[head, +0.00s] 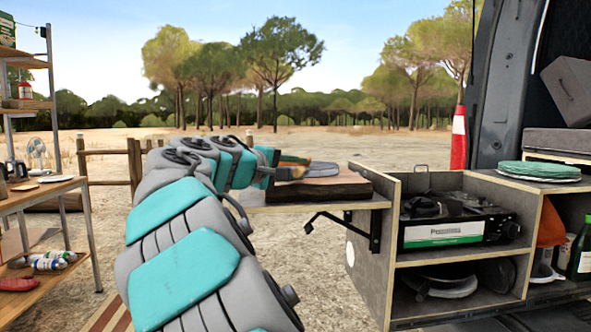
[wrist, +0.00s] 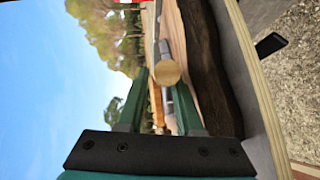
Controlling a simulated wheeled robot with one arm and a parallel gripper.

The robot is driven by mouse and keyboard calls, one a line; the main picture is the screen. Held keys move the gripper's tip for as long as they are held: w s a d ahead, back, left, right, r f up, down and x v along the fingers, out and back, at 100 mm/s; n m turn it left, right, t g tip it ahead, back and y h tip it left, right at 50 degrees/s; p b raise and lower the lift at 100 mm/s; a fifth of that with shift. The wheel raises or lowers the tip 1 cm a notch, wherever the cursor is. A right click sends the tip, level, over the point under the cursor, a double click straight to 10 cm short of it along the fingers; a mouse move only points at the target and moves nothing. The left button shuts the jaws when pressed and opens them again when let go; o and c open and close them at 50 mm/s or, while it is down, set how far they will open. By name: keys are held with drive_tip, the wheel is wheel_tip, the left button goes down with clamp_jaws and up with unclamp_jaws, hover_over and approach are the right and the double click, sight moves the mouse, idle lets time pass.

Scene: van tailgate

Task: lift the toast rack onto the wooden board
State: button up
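The wooden board (head: 318,187) is a thick dark-edged slab on the shelf beside the van unit. In the wrist view its dark edge (wrist: 212,70) runs along the right, as that view is turned sideways. My gripper (wrist: 162,80) has two green fingers, spread apart, with a round pale wooden end (wrist: 167,73) showing between their tips. I cannot tell what that end belongs to or whether the fingers touch it. I cannot clearly identify the toast rack; a thin wire loop (head: 421,168) shows behind the stove.
A grey flat item (head: 322,169) lies on the board, with an orange-brown handle-like piece (head: 293,160) near it. The van unit holds a camping stove (head: 455,217) and stacked green-topped plates (head: 538,171). A wooden shelf rack (head: 45,190) stands at the left.

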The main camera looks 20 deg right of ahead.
drive_tip(key=o, duration=0.4)
drive_tip(key=shift+c, duration=0.2)
drive_tip(key=shift+f, duration=0.1)
drive_tip(key=v, duration=0.8)
drive_tip(key=shift+d, duration=0.15)
